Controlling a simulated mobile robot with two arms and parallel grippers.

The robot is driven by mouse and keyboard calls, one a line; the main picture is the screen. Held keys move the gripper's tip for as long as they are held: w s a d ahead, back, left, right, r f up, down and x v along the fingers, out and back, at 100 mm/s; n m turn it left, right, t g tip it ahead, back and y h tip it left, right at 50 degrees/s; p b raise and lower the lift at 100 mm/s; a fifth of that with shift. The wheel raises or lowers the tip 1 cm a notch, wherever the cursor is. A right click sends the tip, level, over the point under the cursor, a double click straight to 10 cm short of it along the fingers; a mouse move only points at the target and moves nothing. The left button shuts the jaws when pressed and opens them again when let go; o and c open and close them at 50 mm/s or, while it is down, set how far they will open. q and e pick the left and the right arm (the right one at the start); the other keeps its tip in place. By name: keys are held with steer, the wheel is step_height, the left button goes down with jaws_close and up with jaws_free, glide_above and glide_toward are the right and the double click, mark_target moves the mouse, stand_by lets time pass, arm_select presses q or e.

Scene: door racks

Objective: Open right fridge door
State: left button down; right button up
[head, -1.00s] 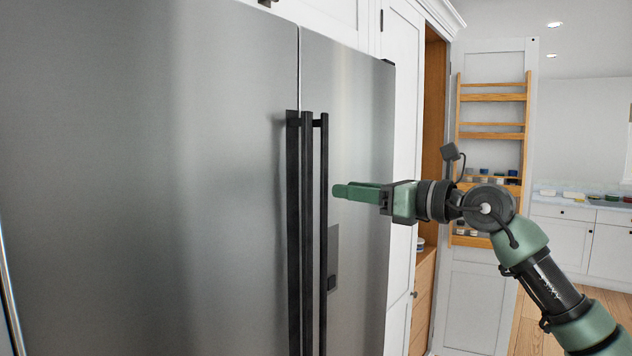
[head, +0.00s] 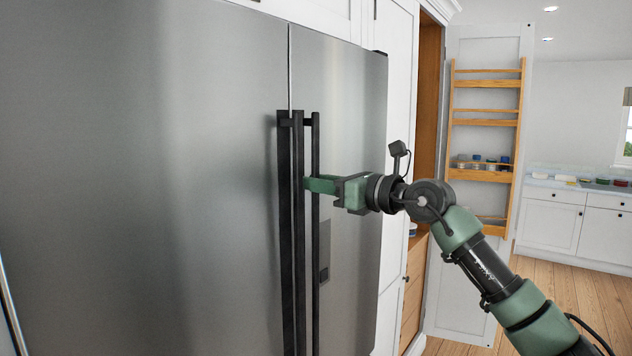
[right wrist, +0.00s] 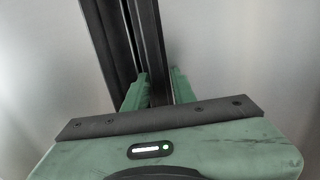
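The right fridge door (head: 350,110) is brushed steel and stands shut beside the wider left door (head: 140,180). Its long black vertical handle (head: 315,245) is just right of the left door's black handle (head: 298,250). My right gripper (head: 309,184) is at the upper part of the right handle, its green fingers overlapping the bar. In the right wrist view its two fingers (right wrist: 159,85) are apart, one on each side of the right-hand black bar (right wrist: 148,40). Whether they touch the bar is unclear. My left gripper is out of view.
A white cabinet panel (head: 393,120) adjoins the fridge on the right. Beyond it an open cabinet door (head: 480,270) carries a wooden rack (head: 485,175) with small jars. Wooden floor (head: 555,285) is clear at the right, before white counters (head: 575,225).

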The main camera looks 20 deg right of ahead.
jaws_close()
steer(key=shift+r, duration=0.1)
stand_by(1.1)
